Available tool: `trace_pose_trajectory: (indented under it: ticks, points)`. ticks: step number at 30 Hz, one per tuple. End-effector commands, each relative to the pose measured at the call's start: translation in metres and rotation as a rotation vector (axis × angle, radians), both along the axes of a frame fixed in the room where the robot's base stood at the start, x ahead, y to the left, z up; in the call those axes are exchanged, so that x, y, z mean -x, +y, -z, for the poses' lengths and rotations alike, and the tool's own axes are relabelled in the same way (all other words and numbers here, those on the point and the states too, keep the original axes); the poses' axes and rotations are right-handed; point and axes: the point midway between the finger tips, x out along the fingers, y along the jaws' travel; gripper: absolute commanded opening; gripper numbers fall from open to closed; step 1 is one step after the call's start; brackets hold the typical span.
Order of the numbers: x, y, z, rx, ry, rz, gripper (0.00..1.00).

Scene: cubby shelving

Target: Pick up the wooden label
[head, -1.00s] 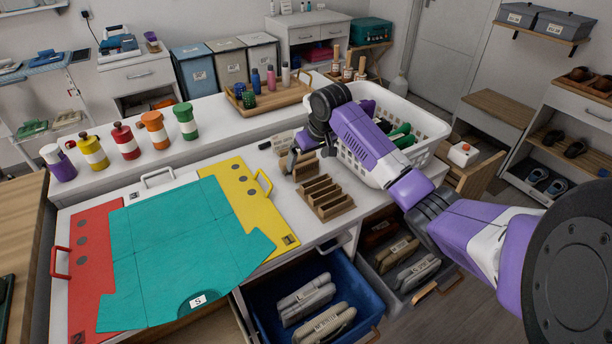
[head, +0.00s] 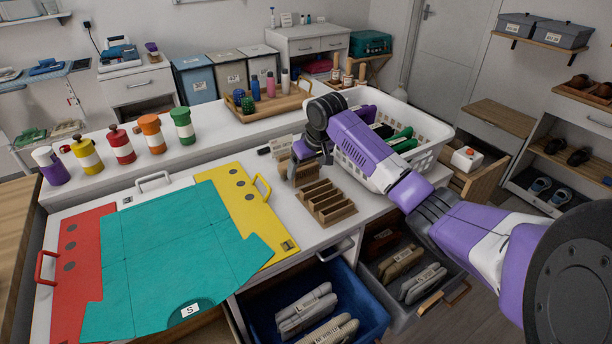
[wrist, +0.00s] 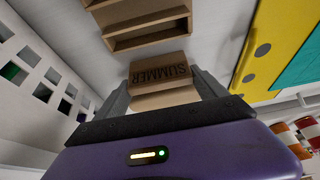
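The wooden label (wrist: 160,73) is a small pale wood block with SUMMER in dark letters on its face. In the wrist view it sits between the two grey fingers of my gripper (wrist: 161,82), one finger at each end. No clear gap shows at either end, and I cannot tell whether the fingers press on it. In the head view my gripper (head: 308,158) is low over the white counter, beside small wooden pieces (head: 291,168) that it partly covers.
A slotted wooden rack (head: 326,204) stands just in front of my gripper. A white perforated basket (head: 433,128) is close on the right. Yellow (head: 246,208), teal (head: 170,262) and red (head: 66,275) panels lie on the left. Open drawers, one a blue bin (head: 372,310), jut out below.

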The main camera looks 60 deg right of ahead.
Motion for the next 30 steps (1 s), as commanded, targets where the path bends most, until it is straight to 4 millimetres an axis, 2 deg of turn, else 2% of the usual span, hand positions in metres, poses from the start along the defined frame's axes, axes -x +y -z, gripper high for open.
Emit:
trace_pose_trajectory:
  ticks: [1,2,3,14,20,30]
  points:
    - [0.0,0.0,0.0,0.0,0.0,0.0,0.43]
    - [0.0,0.0,0.0,0.0,0.0,0.0,0.37]
    - [0.0,0.0,0.0,0.0,0.0,0.0,0.36]
    - [0.0,0.0,-0.007,0.0,0.0,0.0,0.35]
    - [0.0,0.001,-0.026,0.0,0.0,-0.001,0.35]
    - [0.0,0.0,-0.073,-0.001,0.0,0.0,0.35]
